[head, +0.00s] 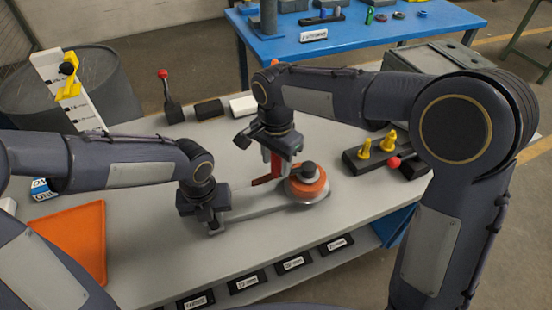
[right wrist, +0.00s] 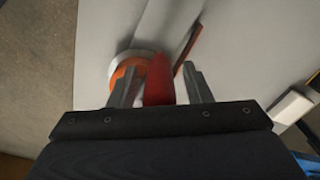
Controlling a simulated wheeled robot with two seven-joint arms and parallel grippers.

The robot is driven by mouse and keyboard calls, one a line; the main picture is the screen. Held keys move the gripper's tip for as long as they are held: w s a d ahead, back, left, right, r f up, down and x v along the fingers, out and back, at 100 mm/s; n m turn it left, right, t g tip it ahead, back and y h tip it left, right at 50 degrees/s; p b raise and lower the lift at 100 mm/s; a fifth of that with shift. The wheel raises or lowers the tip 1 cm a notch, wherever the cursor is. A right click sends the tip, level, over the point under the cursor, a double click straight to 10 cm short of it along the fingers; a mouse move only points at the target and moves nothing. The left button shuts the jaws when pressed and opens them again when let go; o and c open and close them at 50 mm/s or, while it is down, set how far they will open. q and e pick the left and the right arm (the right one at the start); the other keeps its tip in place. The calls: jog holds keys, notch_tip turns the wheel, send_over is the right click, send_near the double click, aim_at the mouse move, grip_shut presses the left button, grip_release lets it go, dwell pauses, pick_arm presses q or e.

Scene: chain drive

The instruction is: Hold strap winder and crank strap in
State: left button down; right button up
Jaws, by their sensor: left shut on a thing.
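The strap winder lies on the grey table, with a long grey frame (head: 255,208) and an orange drum (head: 304,190) with a dark knob at its right end. The drum also shows in the right wrist view (right wrist: 122,76). My left gripper (head: 212,222) is shut on the left end of the winder. The red crank handle (head: 268,172) stands left of the drum. My right gripper (right wrist: 160,88) is above it, fingers apart, with the red handle (right wrist: 159,80) between them and narrow gaps on both sides. The fingertips are partly hidden in the head view.
An orange tray (head: 75,238) lies at the left. A black block with yellow pegs (head: 365,148) and a red-knobbed lever (head: 394,162) stand at the right. Black and white blocks (head: 243,105) and a red-topped lever (head: 164,75) line the back edge. Labelled slots run along the front.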

grip_shut()
